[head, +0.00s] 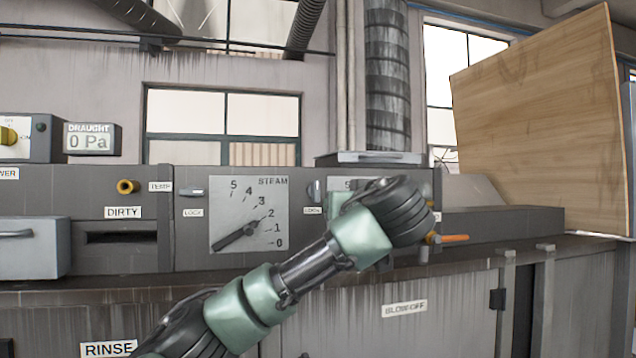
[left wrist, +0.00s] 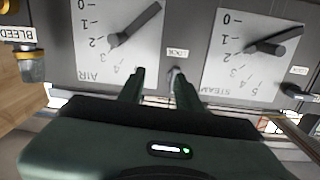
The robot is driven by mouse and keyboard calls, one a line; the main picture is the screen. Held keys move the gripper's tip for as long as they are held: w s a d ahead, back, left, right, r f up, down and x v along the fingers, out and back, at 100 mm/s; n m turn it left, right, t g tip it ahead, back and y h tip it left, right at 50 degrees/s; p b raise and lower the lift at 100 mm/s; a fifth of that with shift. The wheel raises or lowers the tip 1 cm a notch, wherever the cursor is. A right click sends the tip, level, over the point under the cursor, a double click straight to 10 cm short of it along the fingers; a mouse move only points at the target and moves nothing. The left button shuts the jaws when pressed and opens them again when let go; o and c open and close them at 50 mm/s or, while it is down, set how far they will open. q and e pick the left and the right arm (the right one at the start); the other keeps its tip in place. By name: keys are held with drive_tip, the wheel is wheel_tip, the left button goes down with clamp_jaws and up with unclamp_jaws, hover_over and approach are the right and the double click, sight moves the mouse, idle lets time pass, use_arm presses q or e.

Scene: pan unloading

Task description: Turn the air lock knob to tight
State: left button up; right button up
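The air lock knob (head: 314,190) is a small grey lever above a LOCK label, between the steam dial (head: 248,214) and the air dial (head: 345,184). In the head view it looks upright. In the left wrist view, which is upside down, the air lock knob (left wrist: 175,74) is close to the tip of the finger on the right. My left gripper (left wrist: 158,82) is open, its two fingers apart and pointing at the panel. I cannot tell whether it touches the knob. In the head view my left arm hides the gripper and most of the air dial. My right gripper is not in view.
The steam lock knob (head: 191,192) is left of the steam dial. An orange-handled valve (head: 447,238) is right of the arm. A dark ledge (head: 90,288) runs below the panel. A wooden board (head: 540,125) stands at the right.

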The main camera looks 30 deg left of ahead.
use_arm(q)
drive_tip(key=n+y+p, duration=0.1)
approach(317, 186)
drive_tip(key=x, duration=0.3)
drive_tip(key=shift+g, duration=0.3)
drive_tip(key=p+x, duration=0.2)
drive_tip(key=x, duration=0.1)
drive_tip(key=p+x, duration=0.2)
drive_tip(key=x, duration=0.1)
drive_tip(key=shift+w+a+r, duration=0.1)
drive_tip(key=shift+w+r, duration=0.05)
drive_tip(key=shift+r, duration=0.05)
drive_tip(key=shift+w+f, duration=0.1)
clamp_jaws()
